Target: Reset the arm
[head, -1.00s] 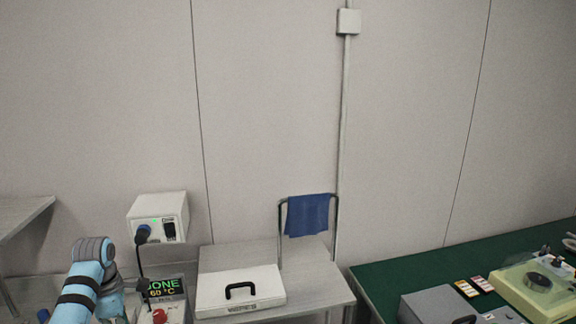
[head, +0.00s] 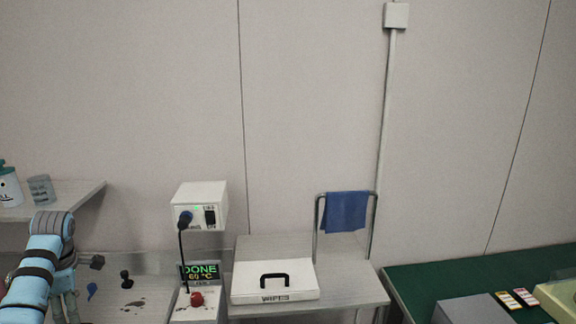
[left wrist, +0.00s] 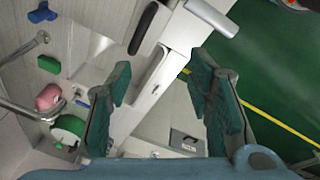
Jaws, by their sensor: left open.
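My left arm (head: 30,275) comes in at the lower left of the head view, its blue links bent downward in front of the bench. Its fingers are not clearly seen there. In the left wrist view my left gripper (left wrist: 160,70) has its two green-padded fingers spread wide apart, with nothing between them. Below it are a pale bench surface and green floor, seen from above. My right arm and gripper are in neither view.
A white box with a switch (head: 200,207), a display reading DONE 60 °C (head: 200,271), a red knob (head: 197,299) and a white lidded WIPES box (head: 275,281) stand on the bench. A blue cloth (head: 346,211) hangs on a rail. A shelf (head: 88,196) is at left.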

